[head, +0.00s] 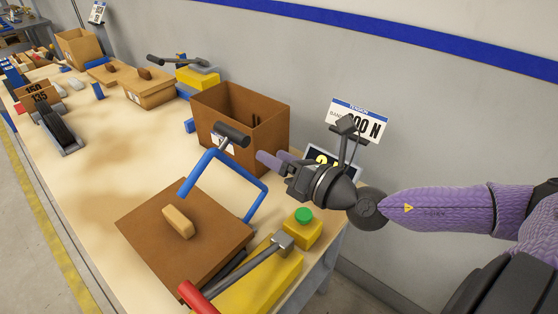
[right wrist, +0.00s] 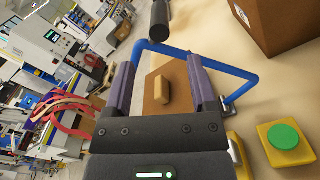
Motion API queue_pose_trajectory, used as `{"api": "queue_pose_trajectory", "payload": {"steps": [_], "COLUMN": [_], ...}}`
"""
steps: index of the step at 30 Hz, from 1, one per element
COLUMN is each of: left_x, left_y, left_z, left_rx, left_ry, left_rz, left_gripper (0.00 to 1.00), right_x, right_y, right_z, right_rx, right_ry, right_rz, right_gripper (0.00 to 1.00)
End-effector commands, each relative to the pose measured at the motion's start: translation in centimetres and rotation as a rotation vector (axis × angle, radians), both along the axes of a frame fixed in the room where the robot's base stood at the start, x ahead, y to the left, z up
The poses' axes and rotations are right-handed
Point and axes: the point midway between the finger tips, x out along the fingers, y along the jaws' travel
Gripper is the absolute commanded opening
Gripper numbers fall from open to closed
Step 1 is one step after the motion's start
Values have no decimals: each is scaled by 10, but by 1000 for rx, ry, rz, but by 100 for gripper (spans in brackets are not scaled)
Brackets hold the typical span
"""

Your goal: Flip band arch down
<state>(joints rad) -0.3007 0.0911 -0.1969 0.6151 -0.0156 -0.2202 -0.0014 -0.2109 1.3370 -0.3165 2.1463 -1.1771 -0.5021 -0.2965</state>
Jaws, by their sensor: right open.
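The band arch (head: 240,168) is a blue tubular frame standing raised over the far part of a brown board (head: 150,222). A dark cylindrical grip (head: 232,135) shows at its top. A tan block (head: 178,222) lies on the board. My right gripper (head: 273,158) is open, to the right of the arch's top and apart from the grip in the head view. In the right wrist view, the blue arch (right wrist: 238,70) crosses beyond the open fingers (right wrist: 162,80), with the dark grip (right wrist: 160,20) above. I cannot tell whether a finger touches the arch. My left gripper is out of view.
A yellow box with a green button (head: 303,215) and a red-handled lever (head: 235,273) stand at the front right. An open brown box (head: 252,125) and a sign (head: 358,120) are behind. The tabletop at left of the board is clear.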

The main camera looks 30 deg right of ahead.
Motion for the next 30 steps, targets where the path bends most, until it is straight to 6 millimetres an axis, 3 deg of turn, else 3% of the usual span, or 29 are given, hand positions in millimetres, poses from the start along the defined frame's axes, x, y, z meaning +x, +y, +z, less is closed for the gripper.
{"api": "queue_pose_trajectory", "payload": {"steps": [10,14,18,21,25,30], "left_x": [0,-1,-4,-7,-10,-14], "left_y": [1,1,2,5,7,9], "left_z": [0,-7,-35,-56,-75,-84], "left_rx": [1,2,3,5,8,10], "left_ry": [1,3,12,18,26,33], "left_rz": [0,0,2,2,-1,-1], "left_gripper": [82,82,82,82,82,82], "right_x": [-4,3,27,38,37,27], "right_y": [0,-3,-23,-44,-67,-82], "right_z": [1,-6,-28,-39,-44,-44], "right_rx": [1,-84,-511,-870,-1237,-1492], "right_ry": [-1,-18,-114,-248,-469,-680], "right_rz": [5,5,40,87,115,88], "right_gripper": [73,45,16,0,0,0]}}
